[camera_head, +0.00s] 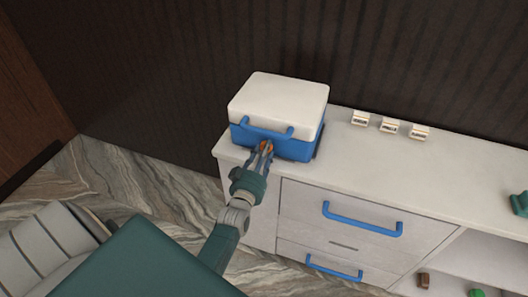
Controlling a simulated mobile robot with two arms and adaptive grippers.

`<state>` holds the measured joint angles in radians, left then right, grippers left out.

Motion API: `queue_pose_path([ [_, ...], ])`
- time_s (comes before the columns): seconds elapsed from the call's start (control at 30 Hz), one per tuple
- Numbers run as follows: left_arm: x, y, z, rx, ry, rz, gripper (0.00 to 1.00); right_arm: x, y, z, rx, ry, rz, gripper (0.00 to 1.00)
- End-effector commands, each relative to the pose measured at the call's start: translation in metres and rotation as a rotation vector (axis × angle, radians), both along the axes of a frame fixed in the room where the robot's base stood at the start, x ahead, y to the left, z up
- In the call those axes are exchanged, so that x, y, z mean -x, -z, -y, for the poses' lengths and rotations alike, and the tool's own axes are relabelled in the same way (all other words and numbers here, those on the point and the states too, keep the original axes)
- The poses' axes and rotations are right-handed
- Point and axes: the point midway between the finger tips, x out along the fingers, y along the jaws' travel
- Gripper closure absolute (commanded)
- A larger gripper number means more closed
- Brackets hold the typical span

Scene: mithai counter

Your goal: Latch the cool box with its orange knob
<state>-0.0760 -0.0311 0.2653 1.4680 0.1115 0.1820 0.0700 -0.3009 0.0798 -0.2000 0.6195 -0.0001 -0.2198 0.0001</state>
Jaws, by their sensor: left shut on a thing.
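The cool box (292,147) is blue with a white lid (279,97), and stands at the left end of the white counter. The lid sits down on the box. A blue handle (262,133) runs across its front. The orange knob (267,146) is on the front face below the handle, mostly hidden by my fingers. My left gripper (264,152) reaches up to the front of the box and is shut on the knob. I cannot tell how far the knob is turned. My right gripper is not in view.
Several small white label blocks (389,127) stand along the back of the counter (350,163). A drawer with a blue handle (362,222) is below, with another under it (333,270). A green object (520,204) is at the right edge. The counter's middle is clear.

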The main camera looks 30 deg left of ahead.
Motion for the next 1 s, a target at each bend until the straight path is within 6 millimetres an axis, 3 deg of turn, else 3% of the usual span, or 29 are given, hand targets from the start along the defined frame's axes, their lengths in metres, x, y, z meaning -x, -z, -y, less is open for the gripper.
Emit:
queue_pose_path([
  [0.37, -0.001, -0.005, 0.0, -0.161, -0.002, -0.027, 0.93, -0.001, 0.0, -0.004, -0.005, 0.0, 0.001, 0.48],
  [1.0, -0.003, -0.005, 0.002, -0.743, -0.003, -0.16, 0.93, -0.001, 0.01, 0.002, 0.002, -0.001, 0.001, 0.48],
])
